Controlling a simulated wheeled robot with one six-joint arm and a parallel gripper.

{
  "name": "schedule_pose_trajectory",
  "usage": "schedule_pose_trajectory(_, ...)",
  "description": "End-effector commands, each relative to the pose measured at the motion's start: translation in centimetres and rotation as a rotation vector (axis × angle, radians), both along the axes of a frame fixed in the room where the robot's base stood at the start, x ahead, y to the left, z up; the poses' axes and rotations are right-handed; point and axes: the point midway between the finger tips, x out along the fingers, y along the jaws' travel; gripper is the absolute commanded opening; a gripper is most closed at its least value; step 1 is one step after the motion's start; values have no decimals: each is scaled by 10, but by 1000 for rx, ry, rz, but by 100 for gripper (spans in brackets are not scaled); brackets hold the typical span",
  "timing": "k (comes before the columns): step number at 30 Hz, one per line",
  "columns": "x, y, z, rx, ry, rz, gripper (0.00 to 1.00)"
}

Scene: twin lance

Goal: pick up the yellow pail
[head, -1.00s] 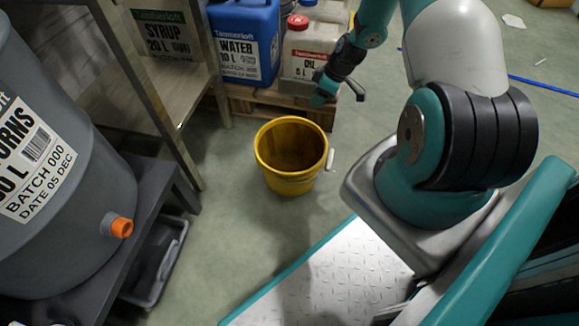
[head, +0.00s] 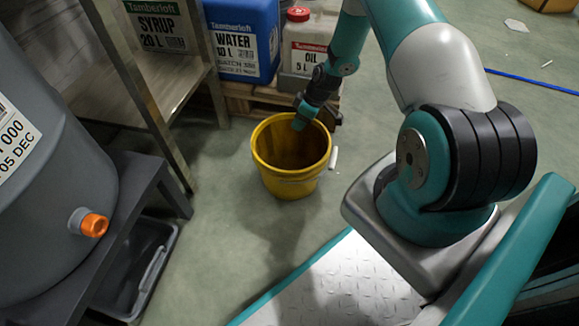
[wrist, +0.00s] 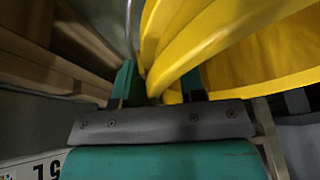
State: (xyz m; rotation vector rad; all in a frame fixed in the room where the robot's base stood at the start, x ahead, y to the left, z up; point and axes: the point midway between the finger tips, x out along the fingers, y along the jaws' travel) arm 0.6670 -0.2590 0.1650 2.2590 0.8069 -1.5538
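The yellow pail (head: 290,180) stands upright and open on the floor in the head view. A white grip (head: 333,158) shows at its right side. My gripper (head: 303,118) is at the pail's far rim, with one teal finger showing over the opening. In the wrist view, the pail's yellow rim (wrist: 210,38) runs down between my two spread teal fingers (wrist: 160,82). The left finger is outside the wall and the right finger overlaps the inside. A gap shows between the fingers, and I cannot tell whether either touches the rim.
A wooden pallet (head: 262,96) behind the pail carries a blue water canister (head: 243,40) and a white oil canister (head: 305,45), close to my gripper. A metal shelf (head: 150,80) and a grey barrel (head: 50,180) stand left. The floor (head: 215,235) before the pail is clear.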

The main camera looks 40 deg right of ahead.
Motion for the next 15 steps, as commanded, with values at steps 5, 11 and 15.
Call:
schedule_pose_trajectory(5, 1, 1, -2, 0, -1, 0, 38)
schedule_pose_trajectory(11, 1, 1, -2, 0, -1, 0, 5)
schedule_pose_trajectory(15, 1, 1, -2, 0, -1, -1, 0)
